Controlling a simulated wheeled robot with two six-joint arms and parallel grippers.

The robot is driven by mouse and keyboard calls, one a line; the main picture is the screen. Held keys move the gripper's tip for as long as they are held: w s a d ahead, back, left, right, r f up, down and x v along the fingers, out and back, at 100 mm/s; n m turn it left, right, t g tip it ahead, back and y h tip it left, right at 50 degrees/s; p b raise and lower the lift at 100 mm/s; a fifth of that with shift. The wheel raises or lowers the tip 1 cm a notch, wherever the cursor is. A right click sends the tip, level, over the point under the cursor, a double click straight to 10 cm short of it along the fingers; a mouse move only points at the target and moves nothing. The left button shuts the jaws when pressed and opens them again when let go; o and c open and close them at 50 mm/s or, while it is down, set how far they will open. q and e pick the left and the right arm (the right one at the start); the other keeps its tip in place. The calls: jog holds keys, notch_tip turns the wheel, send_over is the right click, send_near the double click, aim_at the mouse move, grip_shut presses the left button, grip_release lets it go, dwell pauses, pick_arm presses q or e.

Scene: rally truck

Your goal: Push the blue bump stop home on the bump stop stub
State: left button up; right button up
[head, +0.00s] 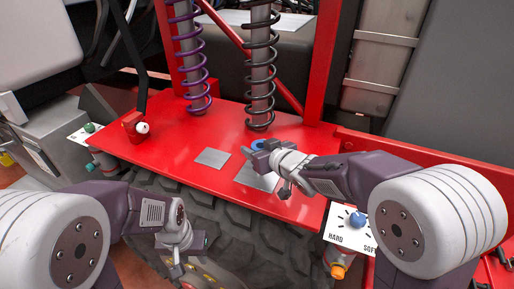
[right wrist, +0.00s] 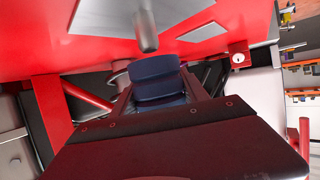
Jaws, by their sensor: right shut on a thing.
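The blue bump stop (right wrist: 155,78) is held between the fingers of my right gripper (right wrist: 160,92) in the right wrist view. In the head view a little of its blue (head: 258,144) shows behind my right gripper (head: 256,152), over the red deck. The bump stop stub is a grey round-ended rod (right wrist: 146,32) close to the bump stop in the right wrist view. It shows as a short grey rod (head: 246,152) just left of the right gripper in the head view. The stub's end looks apart from the bump stop; the depth between them is unclear. My left gripper (head: 172,262) hangs low over the tyre, away from both.
The red deck (head: 180,135) carries grey plates (head: 213,157). A purple spring (head: 190,60) and a black spring (head: 260,65) stand behind the gripper. A HARD/SOFT dial with a blue knob (head: 357,221) is at front right. A tyre (head: 235,222) lies below the deck edge.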

jog(key=shift+f, duration=0.15)
jog(key=shift+f+b, duration=0.35)
jog(key=shift+b, duration=0.1)
jog(key=shift+f+b, duration=1.8)
jog(key=shift+f, duration=0.15)
jog(key=o, duration=1.6)
jog(key=shift+s+d+r, duration=0.2)
jog(key=shift+s+d, duration=0.05)
jog(key=shift+s, duration=0.2)
jog(key=v, duration=0.7)
jog(key=shift+s+d+r+p, duration=0.1)
jog(key=shift+s+r+p, duration=0.2)
jog(key=shift+p, duration=0.05)
jog(key=shift+s+d, duration=0.15)
jog(key=shift+s, duration=0.05)
